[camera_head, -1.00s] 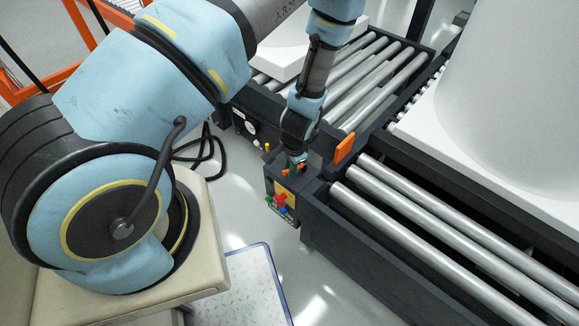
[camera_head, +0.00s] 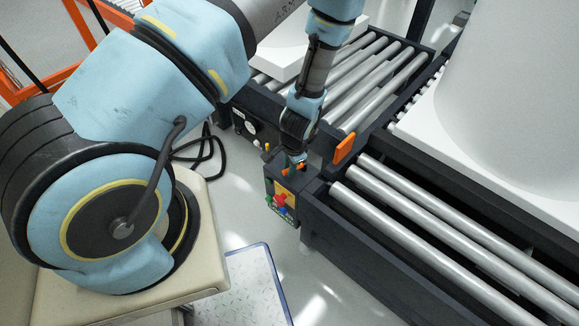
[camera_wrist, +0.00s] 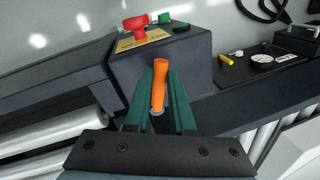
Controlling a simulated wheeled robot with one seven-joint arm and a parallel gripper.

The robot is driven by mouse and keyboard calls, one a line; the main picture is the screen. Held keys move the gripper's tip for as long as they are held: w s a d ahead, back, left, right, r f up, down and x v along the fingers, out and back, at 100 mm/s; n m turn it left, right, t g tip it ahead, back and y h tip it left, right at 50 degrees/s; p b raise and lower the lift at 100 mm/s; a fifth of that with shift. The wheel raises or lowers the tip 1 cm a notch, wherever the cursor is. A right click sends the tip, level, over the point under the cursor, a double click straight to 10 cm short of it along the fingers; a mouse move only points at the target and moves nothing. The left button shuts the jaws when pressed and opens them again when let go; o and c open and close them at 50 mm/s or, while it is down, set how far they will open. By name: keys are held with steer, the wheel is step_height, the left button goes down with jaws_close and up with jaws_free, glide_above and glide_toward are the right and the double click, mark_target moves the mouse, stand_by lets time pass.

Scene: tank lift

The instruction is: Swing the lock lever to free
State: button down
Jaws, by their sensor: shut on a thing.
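In the head view my gripper (camera_head: 294,162) is at the top of the control box (camera_head: 268,182), and only a little orange shows there. The lever's pivot end is partly hidden by the fingers.
A large white tank (camera_head: 520,100) stands on the right conveyor. A black cable (camera_head: 205,155) lies on the floor.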

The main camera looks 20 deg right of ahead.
steer(key=w+m, duration=0.1)
steer(key=m, duration=0.1)
steer(key=w+m, duration=0.1)
steer(key=m, duration=0.1)
steer(key=shift+a+h, duration=0.1)
steer(key=shift+h, duration=0.3)
steer(key=w+m, duration=0.1)
steer(key=m, duration=0.2)
steer(key=shift+w+d+m+h, duration=0.2)
steer(key=shift+w+m+h, duration=0.1)
steer(key=shift+w+m, duration=0.1)
steer(key=m, duration=0.1)
steer(key=w+d+m, duration=0.1)
steer(key=m, duration=0.1)
steer(key=shift+w+g+h, duration=0.15)
steer(key=shift+g+h, duration=0.15)
steer(key=shift+w+d+m, duration=0.25)
steer(key=shift+m, duration=0.55)
steer(key=shift+w+d+m, duration=0.2)
steer(key=shift+d+m, duration=0.05)
steer(key=shift+m, duration=0.55)
steer(key=shift+d+g, duration=0.1)
steer(key=shift+g, duration=0.2)
steer(key=c, duration=0.8)
jaws_free()
steer(key=shift+o, duration=0.2)
step_height(320, 180, up, 11)
steer(key=a, duration=0.2)
steer(key=shift+s+f, duration=0.2)
steer(key=shift+s, duration=0.25)
